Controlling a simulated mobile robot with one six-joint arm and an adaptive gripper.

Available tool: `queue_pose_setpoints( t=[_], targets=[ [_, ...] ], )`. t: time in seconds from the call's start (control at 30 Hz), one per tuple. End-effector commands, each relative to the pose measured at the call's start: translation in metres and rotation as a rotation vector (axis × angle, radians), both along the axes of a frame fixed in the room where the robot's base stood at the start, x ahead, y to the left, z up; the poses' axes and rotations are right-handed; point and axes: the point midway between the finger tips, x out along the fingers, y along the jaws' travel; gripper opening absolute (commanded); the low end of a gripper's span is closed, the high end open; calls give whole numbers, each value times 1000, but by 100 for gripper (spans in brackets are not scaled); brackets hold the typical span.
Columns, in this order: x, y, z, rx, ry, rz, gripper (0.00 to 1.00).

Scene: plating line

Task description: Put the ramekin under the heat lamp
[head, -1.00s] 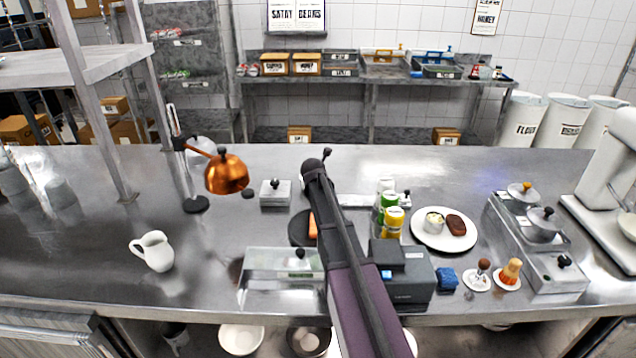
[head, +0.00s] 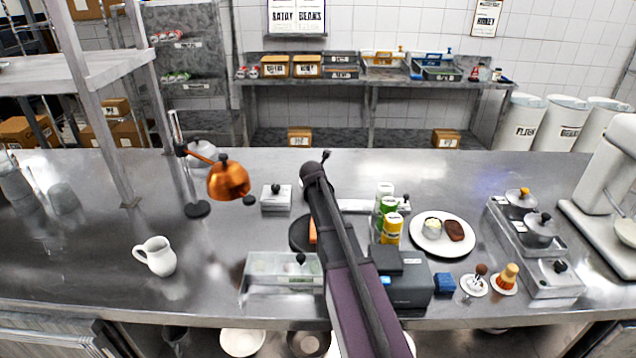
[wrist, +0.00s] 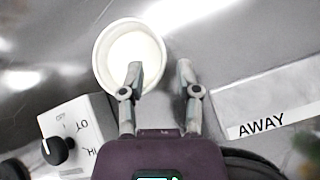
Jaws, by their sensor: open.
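A white round ramekin (wrist: 107,62) with pale contents stands on the steel counter in the wrist view. My gripper (wrist: 159,68) is open above the counter; its left finger overlaps the ramekin's right part and its right finger lies off to the right of it. I cannot tell whether they touch. In the head view, my arm hides the gripper and most of that spot. The copper heat lamp (head: 229,180) hangs from a stand at centre left, over bare counter.
A white jug (head: 158,257) stands front left.

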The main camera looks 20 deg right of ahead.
Motion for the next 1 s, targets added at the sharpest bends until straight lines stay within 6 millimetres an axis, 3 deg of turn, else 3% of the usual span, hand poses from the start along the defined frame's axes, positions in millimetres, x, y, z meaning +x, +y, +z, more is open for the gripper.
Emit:
queue_pose_setpoints(
  t=[0.03,0.6,1.0],
  targets=[
    [-6,3,9,-1,0,1,43],
    [-47,25,54,0,0,0,43],
    [-57,32,64,0,0,0,43]
  ],
)
